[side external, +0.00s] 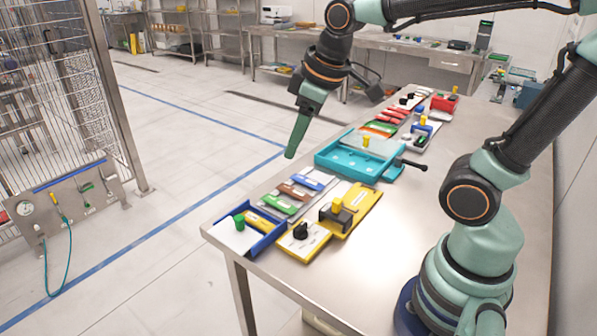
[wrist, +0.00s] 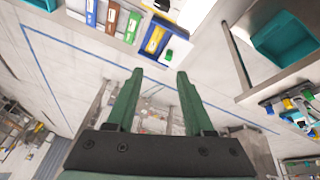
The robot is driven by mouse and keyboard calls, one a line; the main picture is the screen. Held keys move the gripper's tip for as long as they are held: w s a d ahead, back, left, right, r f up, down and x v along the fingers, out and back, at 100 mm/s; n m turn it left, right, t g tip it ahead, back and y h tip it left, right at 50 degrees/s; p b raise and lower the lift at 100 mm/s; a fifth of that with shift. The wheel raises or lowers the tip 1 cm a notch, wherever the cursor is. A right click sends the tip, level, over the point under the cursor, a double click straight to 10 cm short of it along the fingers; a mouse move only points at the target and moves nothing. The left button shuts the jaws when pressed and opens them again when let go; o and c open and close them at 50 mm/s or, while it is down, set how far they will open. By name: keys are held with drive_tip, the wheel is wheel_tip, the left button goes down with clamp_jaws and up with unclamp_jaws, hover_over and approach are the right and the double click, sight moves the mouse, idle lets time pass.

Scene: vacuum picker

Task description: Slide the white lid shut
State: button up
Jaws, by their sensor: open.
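A white lid (side external: 226,237) with a green knob (side external: 239,222) sits at the near left corner of the table, on a blue tray (side external: 268,241). The lid covers the left part of the tray, and a yellow block (side external: 262,222) shows uncovered beside it. The white lid also shows in the wrist view (wrist: 181,45), near the top. My gripper (side external: 290,155) is raised in the air beyond the table's left edge, well apart from the lid. In the wrist view my gripper (wrist: 160,72) has its two fingers spread with nothing between them.
Coloured blocks (side external: 293,190) lie in a row behind the blue tray. A yellow box (side external: 358,208) and a black-knobbed box (side external: 303,240) stand to its right. A teal tray (side external: 350,161) with a clear lid is farther back. The steel table (side external: 425,195) is bare towards my base.

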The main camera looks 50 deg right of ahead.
drive_tip(key=w+a+f+n+g, duration=0.2)
drive_tip(key=w+f+n, duration=0.1)
drive_tip(key=w+n, duration=0.4)
drive_tip(key=n+g, duration=0.2)
drive_tip(key=n, duration=0.5)
hover_over(240, 219)
wheel_tip(240, 219, down, 6)
wheel_tip(240, 219, down, 12)
drive_tip(key=shift+w+f, duration=0.1)
drive_tip(key=shift+f, duration=0.15)
drive_tip(key=shift+c, duration=0.3)
clamp_jaws()
drive_tip(key=shift+r, duration=0.1)
